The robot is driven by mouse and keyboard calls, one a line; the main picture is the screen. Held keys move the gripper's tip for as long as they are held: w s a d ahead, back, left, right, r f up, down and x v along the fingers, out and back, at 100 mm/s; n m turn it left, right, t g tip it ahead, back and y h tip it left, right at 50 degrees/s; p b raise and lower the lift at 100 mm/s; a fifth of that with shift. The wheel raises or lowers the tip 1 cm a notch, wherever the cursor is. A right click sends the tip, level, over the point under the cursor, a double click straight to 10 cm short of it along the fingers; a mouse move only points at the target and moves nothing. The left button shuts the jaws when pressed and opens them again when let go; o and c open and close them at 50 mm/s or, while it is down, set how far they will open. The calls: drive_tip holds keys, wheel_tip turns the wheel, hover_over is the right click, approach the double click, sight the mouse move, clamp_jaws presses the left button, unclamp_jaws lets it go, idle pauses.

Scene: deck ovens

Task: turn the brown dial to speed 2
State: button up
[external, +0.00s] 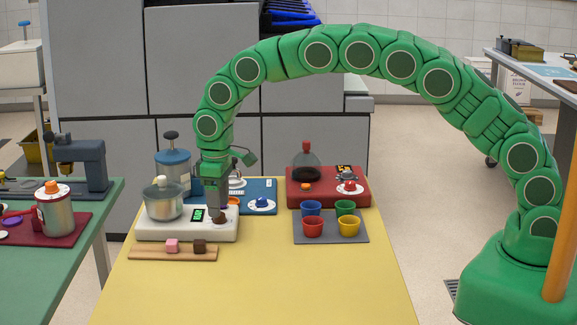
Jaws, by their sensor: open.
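The brown dial (218,219) is a small round knob on the front right of a white appliance (190,232). A steel pot with a lid (163,201) stands on the left of that appliance, and a small dark display with green digits (199,215) sits between pot and dial. The digits and the dial's setting are too small to read. My gripper (217,207) points down just above the brown dial and is open. I cannot tell whether its fingers are around the dial or only above it.
A wooden strip (186,254) with a pink and a brown block lies in front. Behind stand a blue-lidded canister (172,167) and a blue tray (263,189). A red unit (328,195) and a grey mat (331,240) with several coloured cups are to the right. The yellow table's front (290,290) is clear.

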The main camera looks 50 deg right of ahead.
wheel_tip(320, 180, up, 5)
drive_tip(key=shift+r, duration=0.2)
idle(0.4)
